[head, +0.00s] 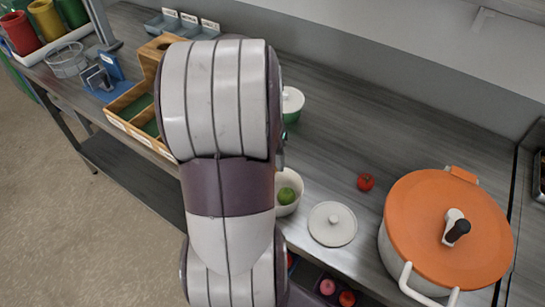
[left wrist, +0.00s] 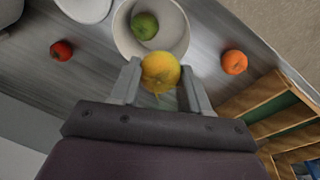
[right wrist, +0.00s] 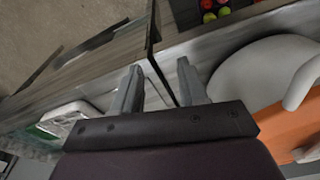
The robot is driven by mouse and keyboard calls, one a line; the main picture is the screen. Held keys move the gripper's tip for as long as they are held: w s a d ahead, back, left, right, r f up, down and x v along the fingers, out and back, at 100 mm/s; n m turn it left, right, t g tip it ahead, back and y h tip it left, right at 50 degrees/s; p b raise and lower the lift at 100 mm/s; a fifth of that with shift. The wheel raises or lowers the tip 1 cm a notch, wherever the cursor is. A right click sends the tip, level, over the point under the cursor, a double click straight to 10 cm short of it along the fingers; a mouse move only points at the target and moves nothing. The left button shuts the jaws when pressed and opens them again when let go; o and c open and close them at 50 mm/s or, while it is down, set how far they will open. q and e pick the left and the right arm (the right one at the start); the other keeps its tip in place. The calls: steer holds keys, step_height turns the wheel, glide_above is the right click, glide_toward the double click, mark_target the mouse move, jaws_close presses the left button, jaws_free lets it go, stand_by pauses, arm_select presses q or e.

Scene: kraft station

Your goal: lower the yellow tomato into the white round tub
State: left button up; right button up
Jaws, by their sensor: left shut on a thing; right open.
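The yellow tomato (left wrist: 160,72) is between the fingertips of my left gripper (left wrist: 158,82), which is shut on it. In the left wrist view it overlaps the near rim of the white round tub (left wrist: 124,38); I cannot tell its height above the tub. A green fruit (left wrist: 144,26) lies inside the tub. In the head view the tub (head: 296,183) shows just right of my left arm, with the green fruit (head: 286,196) in it. The yellow tomato and left gripper are hidden there behind my arm. My right gripper (right wrist: 160,88) is open and empty near the table edge.
A grey lid (head: 332,224) lies right of the tub. A red tomato (head: 366,182) and a large pot with an orange lid (head: 440,235) are further right. An orange fruit (left wrist: 234,62) lies beside the tub. A wooden organizer (head: 130,105) stands left.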

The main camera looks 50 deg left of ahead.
stand_by(0.5)
arm_select(q)
steer(key=shift+f+b, duration=2.1)
steer(key=shift+f, duration=0.65)
steer(key=shift+s+d, duration=0.15)
steer(key=shift+f, duration=0.1)
steer(key=shift+s+d+f, duration=0.1)
steer(key=shift+f, duration=0.05)
steer(key=o, duration=1.1)
